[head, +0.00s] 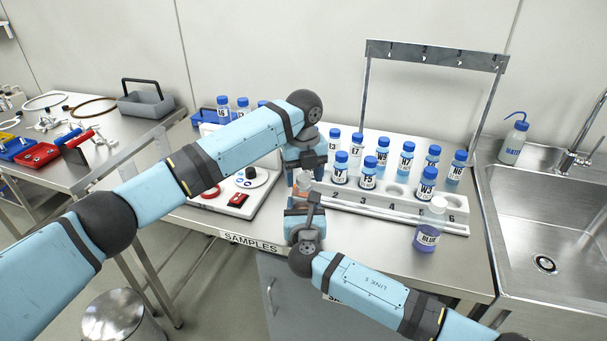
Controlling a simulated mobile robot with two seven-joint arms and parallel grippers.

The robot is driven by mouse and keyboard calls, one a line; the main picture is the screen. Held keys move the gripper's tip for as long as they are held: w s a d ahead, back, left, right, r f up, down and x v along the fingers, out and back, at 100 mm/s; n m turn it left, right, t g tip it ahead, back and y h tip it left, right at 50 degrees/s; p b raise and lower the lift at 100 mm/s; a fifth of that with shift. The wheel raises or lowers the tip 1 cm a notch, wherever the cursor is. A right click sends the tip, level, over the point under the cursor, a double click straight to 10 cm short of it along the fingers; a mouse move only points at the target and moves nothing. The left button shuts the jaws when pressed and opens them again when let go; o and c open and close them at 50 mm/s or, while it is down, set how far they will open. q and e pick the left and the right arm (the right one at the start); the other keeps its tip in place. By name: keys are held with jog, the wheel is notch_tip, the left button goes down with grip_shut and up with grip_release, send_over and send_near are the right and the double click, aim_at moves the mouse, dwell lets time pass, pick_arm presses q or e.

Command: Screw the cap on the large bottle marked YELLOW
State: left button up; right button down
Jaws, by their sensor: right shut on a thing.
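A large bottle (299,190) with an orange-tinted body shows between my two grippers at the front left of the white sample rack. Its label is hidden, so I cannot read a mark on it. My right gripper (302,199) is shut around its body from the front. A whitish part, perhaps the cap (305,177), shows at its top. My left gripper (306,172) points down just above it. Its fingers are mostly hidden, so whether they are open or shut on the cap cannot be seen.
The rack (420,209) holds several small blue-capped bottles. A metal frame (436,57) rises behind. A sink (545,225) with a WATER wash bottle (512,145) lies right; a tool table (100,170) lies left.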

pick_arm(q)
notch_tip(320, 180, up, 12)
dwell(0.7)
pick_arm(e)
jog(key=shift+c, duration=1.3)
grip_release()
pick_arm(q)
jog(key=shift+r, duration=0.2)
pick_arm(e)
jog(key=s, duration=1.3)
jog(key=shift+s+d, duration=0.3)
jog(key=shift+s, duration=0.1)
